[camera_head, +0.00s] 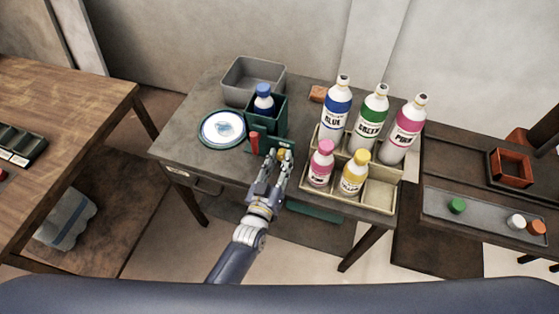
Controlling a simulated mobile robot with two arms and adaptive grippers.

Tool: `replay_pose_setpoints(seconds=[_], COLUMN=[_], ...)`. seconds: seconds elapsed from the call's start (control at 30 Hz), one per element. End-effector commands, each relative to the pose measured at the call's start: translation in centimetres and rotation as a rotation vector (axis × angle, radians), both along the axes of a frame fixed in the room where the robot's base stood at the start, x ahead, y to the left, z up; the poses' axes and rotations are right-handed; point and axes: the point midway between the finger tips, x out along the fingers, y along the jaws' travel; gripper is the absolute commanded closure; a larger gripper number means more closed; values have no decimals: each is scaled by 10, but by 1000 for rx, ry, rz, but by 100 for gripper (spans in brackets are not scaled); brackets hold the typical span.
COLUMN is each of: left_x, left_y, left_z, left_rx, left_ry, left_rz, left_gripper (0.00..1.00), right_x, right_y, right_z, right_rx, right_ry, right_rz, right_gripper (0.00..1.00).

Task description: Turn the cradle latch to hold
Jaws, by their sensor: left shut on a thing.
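A dark green cradle (281,110) stands on the dark table and holds a blue-capped bottle (263,97) upright. A small red upright piece (254,142) is at the cradle's front left. My left gripper (281,156) reaches in from the front with its fingertips at the cradle's front right. It is shut on a small yellow piece (282,154) there, which looks like the cradle latch. The fingers partly hide it, and I cannot tell which way the latch is turned. My right gripper is out of view.
A round white dish with a green rim (206,130) is left of the cradle, with a grey bin (233,78) behind. A beige crate (380,192) with several bottles stands close on the right. An orange-brown block (317,93) lies at the back.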

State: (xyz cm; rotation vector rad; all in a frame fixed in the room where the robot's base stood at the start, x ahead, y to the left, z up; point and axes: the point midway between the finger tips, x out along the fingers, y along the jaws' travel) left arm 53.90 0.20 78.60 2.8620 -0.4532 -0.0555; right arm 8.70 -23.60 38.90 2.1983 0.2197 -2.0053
Motion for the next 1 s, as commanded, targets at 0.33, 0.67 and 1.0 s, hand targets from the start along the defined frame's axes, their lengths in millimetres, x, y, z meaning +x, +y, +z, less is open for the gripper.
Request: replay_pose_setpoints(seconds=[0.33,0.67,1.0], left_x=[0,-18,-83], left_y=[0,6,27], left_z=[-1,-2,-2], left_rx=[2,1,1], left_ry=[2,3,5], left_rz=[0,0,-1], left_gripper=[51,51,51], right_x=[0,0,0], right_y=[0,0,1], right_z=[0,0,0], right_rx=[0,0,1], right_ry=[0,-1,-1], right_rz=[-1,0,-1], right_gripper=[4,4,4])
